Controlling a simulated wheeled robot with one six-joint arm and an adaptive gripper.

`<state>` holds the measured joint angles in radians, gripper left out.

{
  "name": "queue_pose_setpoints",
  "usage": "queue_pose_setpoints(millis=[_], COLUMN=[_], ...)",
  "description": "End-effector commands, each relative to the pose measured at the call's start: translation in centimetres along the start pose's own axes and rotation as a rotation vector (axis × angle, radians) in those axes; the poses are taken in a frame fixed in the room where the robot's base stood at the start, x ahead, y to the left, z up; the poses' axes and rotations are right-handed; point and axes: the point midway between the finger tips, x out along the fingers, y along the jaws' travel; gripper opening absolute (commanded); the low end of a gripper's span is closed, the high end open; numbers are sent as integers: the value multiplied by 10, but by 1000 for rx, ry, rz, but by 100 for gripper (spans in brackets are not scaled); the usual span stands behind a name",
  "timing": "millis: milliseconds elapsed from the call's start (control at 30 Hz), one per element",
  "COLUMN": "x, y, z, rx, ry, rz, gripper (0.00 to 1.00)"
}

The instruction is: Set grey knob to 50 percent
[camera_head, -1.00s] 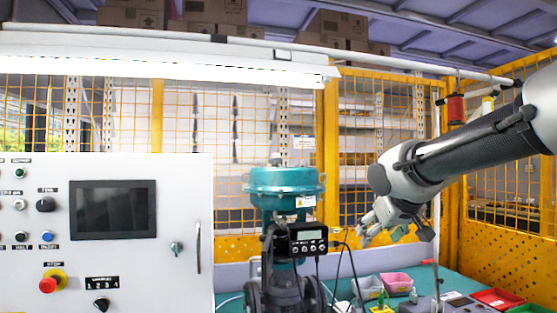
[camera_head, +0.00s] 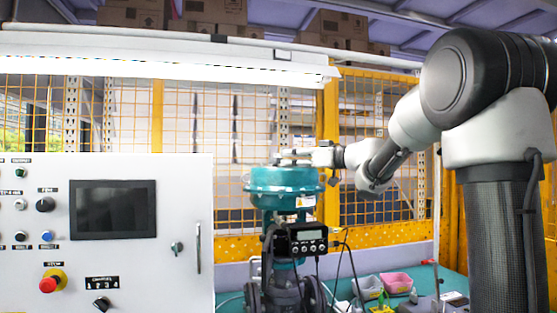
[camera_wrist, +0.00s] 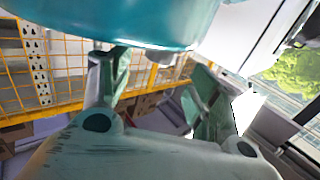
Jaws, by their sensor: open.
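A dark grey round knob (camera_head: 45,204) is on the white control panel at the left in the head view, below a small label. Its pointer setting is too small to read. A second, black knob (camera_head: 101,302) is low on the panel under a numbered label. My gripper (camera_head: 284,158) is at the top of the teal valve actuator (camera_head: 283,182), well to the right of the panel; contact cannot be told. In the wrist view my gripper (camera_wrist: 158,90) has its two fingers apart with nothing between them. The teal actuator (camera_wrist: 130,20) fills the top there.
The panel also carries a dark screen (camera_head: 113,209), a red stop button (camera_head: 50,281) and a door handle (camera_head: 197,247). A positioner box (camera_head: 302,240) with cables hangs on the valve. A pink bin (camera_head: 396,283) is on the bench. Yellow mesh fencing stands behind.

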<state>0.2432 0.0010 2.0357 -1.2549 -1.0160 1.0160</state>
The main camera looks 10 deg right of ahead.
Motion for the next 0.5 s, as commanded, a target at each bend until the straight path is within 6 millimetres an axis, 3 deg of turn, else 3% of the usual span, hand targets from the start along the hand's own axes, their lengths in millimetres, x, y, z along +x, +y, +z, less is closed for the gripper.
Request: queue_pose_setpoints(millis=[300, 500], x=[52, 63], y=[-1, 0], z=[0, 0], rx=[-1, -1], ry=[0, 1], rz=[0, 3], gripper=[61, 61])
